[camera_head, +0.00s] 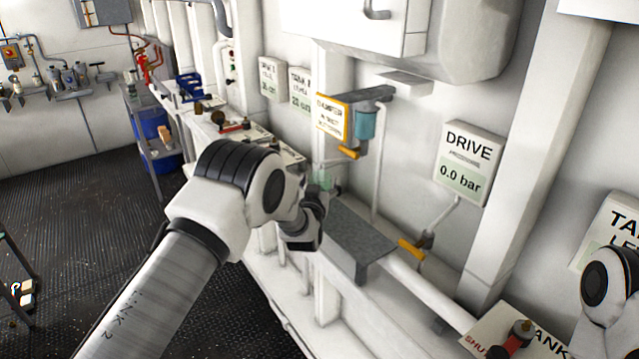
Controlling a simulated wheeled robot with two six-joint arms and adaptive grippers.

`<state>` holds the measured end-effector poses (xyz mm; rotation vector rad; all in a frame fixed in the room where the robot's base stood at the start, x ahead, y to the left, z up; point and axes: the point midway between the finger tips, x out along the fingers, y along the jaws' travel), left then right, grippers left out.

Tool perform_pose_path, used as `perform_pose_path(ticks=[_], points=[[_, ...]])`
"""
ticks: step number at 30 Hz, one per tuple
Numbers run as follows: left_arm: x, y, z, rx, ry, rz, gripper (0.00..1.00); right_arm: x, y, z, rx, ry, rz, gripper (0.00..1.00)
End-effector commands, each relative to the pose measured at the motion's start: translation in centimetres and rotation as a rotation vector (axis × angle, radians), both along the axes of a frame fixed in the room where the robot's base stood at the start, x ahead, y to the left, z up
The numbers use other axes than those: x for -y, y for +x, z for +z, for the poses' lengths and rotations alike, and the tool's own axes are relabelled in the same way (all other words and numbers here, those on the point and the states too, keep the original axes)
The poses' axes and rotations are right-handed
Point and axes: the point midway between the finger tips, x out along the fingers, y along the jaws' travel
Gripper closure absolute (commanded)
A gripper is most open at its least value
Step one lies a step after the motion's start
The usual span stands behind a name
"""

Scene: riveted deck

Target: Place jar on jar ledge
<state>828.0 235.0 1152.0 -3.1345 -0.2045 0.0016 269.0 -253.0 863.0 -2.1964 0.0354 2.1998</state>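My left gripper (318,206) is in front of the wall, at the left end of a dark grey ledge (352,228). My own wrist hides most of it, and its fingers are too small and covered to read. A pale green, see-through jar-like thing (322,180) shows just above and beside the gripper. I cannot tell whether the fingers touch it. Of my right arm only a white and black joint shows at the right edge; its gripper is out of the picture.
A bracket with a teal cylinder (366,123) and a yellow-framed sign (332,118) are above the ledge. A yellow-handled valve (411,249) and white pipe are to its right. A drive gauge (466,165) hangs on the wall. A blue bin (152,126) stands far left; the deck is open.

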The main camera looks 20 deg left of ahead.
Motion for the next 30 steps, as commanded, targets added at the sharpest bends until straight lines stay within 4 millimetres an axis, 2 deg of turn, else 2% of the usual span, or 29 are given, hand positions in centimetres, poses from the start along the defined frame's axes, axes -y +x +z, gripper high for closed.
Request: perform_pose_path(ticks=[5,9,14,21,25,30], points=[[0.0,0.0,0.0,0.000,0.000,0.000,0.16,0.0,0.0,0.0,0.000,0.000,0.000,1.00],[0.1,-0.2,0.7,-0.001,0.000,0.000,0.16,0.0,0.0,0.9,0.000,0.000,0.000,1.00],[0.6,-3.6,0.8,-0.005,0.002,-0.002,0.16,0.0,0.0,2.2,0.001,0.000,0.000,1.00],[1.3,-9.7,0.6,-0.004,0.001,-0.001,0.16,0.0,0.0,3.4,0.000,0.000,0.000,1.00],[1.6,-11.5,0.5,-0.001,0.001,-0.001,0.16,0.0,0.0,3.6,0.000,0.000,0.000,1.00],[1.6,-12.0,0.4,0.001,0.000,0.000,0.16,0.0,0.0,3.5,0.000,0.000,0.000,1.00]])
